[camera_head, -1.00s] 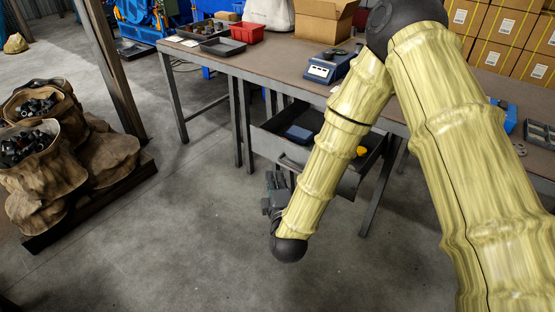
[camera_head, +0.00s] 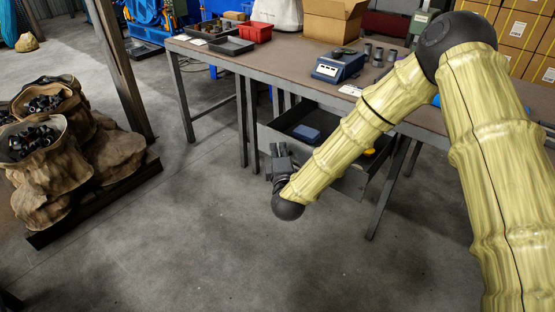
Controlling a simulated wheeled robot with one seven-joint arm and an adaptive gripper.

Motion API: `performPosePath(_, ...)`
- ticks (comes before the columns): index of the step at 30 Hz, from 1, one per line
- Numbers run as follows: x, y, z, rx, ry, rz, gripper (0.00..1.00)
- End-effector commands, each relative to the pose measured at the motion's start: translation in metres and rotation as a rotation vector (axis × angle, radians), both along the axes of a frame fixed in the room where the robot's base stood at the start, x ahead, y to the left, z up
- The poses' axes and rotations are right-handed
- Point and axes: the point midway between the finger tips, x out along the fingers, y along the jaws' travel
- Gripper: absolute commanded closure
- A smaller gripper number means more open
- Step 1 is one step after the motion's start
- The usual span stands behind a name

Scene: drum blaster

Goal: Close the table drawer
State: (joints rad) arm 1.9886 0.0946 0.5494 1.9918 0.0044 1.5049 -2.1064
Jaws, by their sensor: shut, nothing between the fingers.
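The table drawer (camera_head: 347,183) is grey and hangs under the workbench (camera_head: 222,58). It stands pulled out, with its dark inside showing from above. A blue box (camera_head: 306,133) and a small yellow item (camera_head: 369,151) lie in it. My gripper (camera_head: 277,150) is in front of the drawer's left part, fingers pointing up and toward the drawer. It is shut and empty. I cannot tell whether the fingertips touch the drawer front. My arm's yellow sleeve hides the middle of the drawer.
On the workbench are a blue scale (camera_head: 338,66), a red bin (camera_head: 257,32), dark trays (camera_head: 226,45) and a cardboard box (camera_head: 334,20). Sacks of dark parts (camera_head: 45,155) stand on a pallet at left. Table legs (camera_head: 388,188) flank the drawer. The floor in front is clear.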

Motion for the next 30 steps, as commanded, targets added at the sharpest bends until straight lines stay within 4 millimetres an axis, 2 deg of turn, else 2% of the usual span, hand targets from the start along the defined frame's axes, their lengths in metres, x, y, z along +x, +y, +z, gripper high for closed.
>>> performPosePath(9,0.019,-0.014,0.000,0.001,-0.001,0.000,1.00)
performPosePath(25,0.022,-0.017,0.001,0.000,-0.001,0.000,1.00)
performPosePath(30,0.027,-0.025,0.003,-0.003,-0.003,-0.006,1.00)
